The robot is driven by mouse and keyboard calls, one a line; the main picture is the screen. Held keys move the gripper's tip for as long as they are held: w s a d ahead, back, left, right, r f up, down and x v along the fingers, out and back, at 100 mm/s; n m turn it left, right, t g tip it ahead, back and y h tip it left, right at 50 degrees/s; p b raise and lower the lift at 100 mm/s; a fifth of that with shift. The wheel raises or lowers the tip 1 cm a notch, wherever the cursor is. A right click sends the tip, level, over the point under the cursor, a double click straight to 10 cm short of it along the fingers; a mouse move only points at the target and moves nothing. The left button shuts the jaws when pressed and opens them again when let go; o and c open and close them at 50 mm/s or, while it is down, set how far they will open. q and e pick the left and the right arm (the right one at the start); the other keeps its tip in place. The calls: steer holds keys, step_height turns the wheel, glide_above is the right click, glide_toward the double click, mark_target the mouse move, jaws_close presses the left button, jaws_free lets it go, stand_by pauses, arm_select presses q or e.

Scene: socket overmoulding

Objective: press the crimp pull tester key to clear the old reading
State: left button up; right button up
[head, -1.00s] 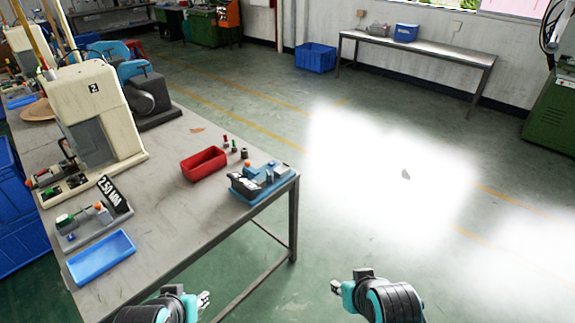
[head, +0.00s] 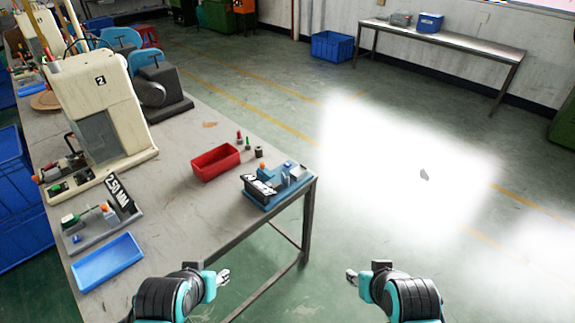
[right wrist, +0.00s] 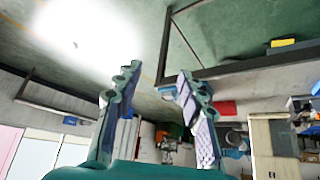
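A small blue bench device (head: 277,186) with a dark-and-white panel, an orange knob and metal parts sits at the near right corner of the table. A grey device (head: 102,222) with a tilted "2.50 MM" sign, a green part and an orange knob sits at the left. I cannot tell for sure which is the crimp pull tester, and no key can be made out. My left gripper (head: 223,277) is beside the table's near edge; its opening is too small to judge. My right gripper (head: 351,275) is off the table over the floor, its fingers apart and empty in the right wrist view (right wrist: 158,78).
The table (head: 190,215) also bears a red bin (head: 215,163), a blue tray (head: 107,263), small coloured-top pieces (head: 248,145) and a large cream machine (head: 98,112). Open floor lies right of the table. A long bench (head: 450,42) stands at the back wall.

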jaws_close()
stand_by(1.1)
